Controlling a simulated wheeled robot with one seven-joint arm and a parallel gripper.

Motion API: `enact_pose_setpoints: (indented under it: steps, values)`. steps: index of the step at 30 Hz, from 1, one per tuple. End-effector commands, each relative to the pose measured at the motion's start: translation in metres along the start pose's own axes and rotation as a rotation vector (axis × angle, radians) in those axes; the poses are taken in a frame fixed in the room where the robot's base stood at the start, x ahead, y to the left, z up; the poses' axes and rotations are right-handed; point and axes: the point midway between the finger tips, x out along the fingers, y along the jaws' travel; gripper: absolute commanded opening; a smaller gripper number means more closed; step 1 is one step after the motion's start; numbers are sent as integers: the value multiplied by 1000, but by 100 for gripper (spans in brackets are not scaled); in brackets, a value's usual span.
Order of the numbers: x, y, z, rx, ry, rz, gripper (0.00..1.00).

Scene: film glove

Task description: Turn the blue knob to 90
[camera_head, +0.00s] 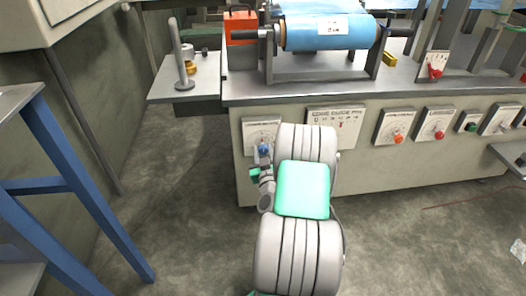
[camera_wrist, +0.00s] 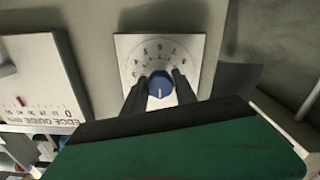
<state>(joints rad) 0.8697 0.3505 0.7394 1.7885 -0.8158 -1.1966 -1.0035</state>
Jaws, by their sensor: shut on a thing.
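The blue knob (camera_wrist: 160,86) sits on a white dial plate (camera_wrist: 133,48) with a ring of marks, on the front of the machine. In the wrist view the plate appears upside down, and a pale pointer line on the knob runs toward the bottom of the picture. My gripper (camera_wrist: 160,92) has one dark finger on each side of the knob and is shut on it. In the head view the knob (camera_head: 264,150) shows just above my gripper, and my arm hides part of the plate. The exact reading is too small to tell.
The edge guide panel (camera_head: 334,128) is right of the dial, partly behind my arm. Panels with an orange knob (camera_head: 398,138) and a red knob (camera_head: 438,134) are farther right. A blue film roll (camera_head: 330,32) is above. A blue-legged table (camera_head: 50,185) stands at left; floor between is clear.

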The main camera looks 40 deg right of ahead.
Motion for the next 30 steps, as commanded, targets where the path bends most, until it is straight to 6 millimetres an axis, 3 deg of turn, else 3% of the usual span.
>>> enact_pose_setpoints:
  steps: [13, 30]
  values:
    - [0, -1, 0, 138, -1, -2, 0]
    - [0, -1, 0, 654, -3, -2, 0]
